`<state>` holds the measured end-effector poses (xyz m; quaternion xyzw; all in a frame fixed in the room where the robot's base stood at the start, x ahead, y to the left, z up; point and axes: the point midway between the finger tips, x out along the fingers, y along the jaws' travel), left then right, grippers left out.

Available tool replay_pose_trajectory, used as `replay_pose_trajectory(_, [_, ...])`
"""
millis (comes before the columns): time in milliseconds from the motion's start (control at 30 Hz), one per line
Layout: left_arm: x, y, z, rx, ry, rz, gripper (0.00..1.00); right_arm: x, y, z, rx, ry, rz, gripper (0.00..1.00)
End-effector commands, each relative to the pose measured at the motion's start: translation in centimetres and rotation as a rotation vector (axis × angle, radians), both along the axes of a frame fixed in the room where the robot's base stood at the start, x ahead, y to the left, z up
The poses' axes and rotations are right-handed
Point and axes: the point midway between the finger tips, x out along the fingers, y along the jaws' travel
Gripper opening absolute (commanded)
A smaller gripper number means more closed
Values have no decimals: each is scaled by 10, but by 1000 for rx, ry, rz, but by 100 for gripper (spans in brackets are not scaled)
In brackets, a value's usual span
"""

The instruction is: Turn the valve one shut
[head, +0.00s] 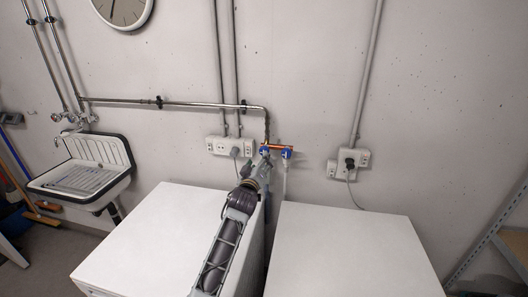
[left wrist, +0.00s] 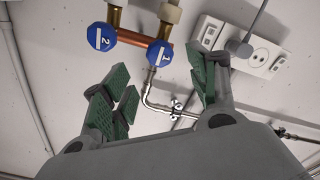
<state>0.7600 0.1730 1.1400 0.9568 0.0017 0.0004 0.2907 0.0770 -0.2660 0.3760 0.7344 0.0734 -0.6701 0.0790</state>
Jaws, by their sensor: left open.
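Valve one is a blue knob marked 1 (left wrist: 160,53), seen upside down in the left wrist view on a copper and brass fitting. In the head view it is the left blue knob (head: 265,151) on the wall between the two white machines. Valve two, a similar knob marked 2 (left wrist: 102,37), sits beside it; it shows in the head view too (head: 286,153). My left gripper (head: 259,166) is just in front of and below valve one. In the left wrist view its green-padded fingers (left wrist: 161,88) are spread and empty, with valve one beyond them, apart. My right gripper is out of view.
Two white machines (head: 160,236) (head: 345,250) stand below the valves with a narrow gap between. A wall socket with a plug (head: 222,146) is left of the valves; another (head: 348,163) is right. A metal pipe (head: 190,104) runs along the wall. A sink (head: 85,175) is far left.

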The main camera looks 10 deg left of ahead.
Motion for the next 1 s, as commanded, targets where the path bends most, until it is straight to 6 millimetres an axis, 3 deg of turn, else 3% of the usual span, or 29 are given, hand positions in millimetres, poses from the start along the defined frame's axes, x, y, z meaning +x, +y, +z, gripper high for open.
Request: replay_pose_trajectory(1000, [77, 1, 1, 1, 0, 1, 59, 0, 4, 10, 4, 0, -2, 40])
